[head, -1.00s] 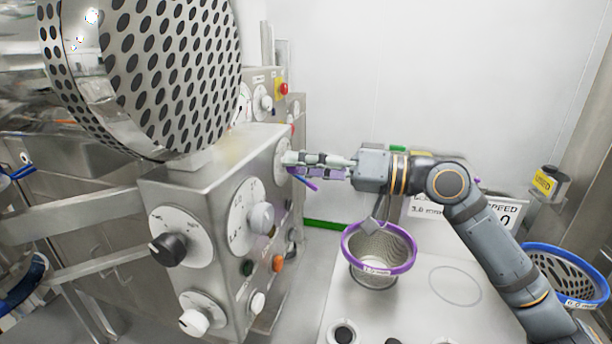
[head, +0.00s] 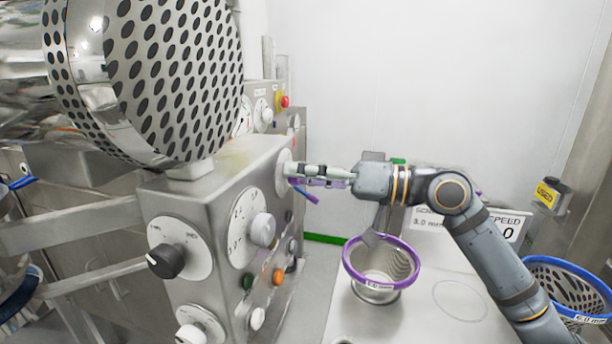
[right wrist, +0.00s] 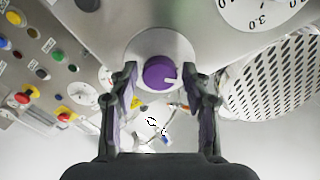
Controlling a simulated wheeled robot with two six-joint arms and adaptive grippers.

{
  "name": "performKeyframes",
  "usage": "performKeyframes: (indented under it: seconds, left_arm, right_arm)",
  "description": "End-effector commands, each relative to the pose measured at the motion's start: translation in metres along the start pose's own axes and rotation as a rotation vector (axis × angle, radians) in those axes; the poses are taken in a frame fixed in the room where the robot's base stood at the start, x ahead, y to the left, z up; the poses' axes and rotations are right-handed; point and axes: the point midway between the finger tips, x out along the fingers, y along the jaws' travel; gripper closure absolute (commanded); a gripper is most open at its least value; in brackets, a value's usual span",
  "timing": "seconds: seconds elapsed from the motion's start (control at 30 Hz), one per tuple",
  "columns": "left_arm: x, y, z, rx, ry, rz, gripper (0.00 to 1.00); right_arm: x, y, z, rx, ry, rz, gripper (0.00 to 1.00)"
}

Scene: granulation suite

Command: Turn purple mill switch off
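The purple mill switch (right wrist: 159,73) is a round purple knob on a white round plate (right wrist: 185,50), with a white pointer mark toward the lower right in the right wrist view. My right gripper (right wrist: 162,75) is open, with one finger on each side of the knob and a gap showing on both sides. In the head view the right gripper (head: 289,170) reaches from the right to a white dial plate (head: 281,174) on the right side of the steel control box; the knob itself is hidden there. My left gripper is not in view.
The control box (head: 215,205) carries a black knob (head: 166,261), a white knob (head: 262,229) and green and orange buttons. A perforated steel drum (head: 175,75) overhangs it. A purple-rimmed basket (head: 381,287) stands below my right arm, and a blue-rimmed basket (head: 570,290) is at right.

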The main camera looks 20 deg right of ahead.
Motion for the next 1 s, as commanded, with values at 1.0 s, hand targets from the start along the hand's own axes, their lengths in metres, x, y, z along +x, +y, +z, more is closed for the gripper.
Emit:
performKeyframes:
  seconds: [1.0]
  left_arm:
    - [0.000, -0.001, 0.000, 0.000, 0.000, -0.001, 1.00]
  right_arm:
    - [0.001, -0.057, -0.080, 0.002, -0.003, -0.001, 0.42]
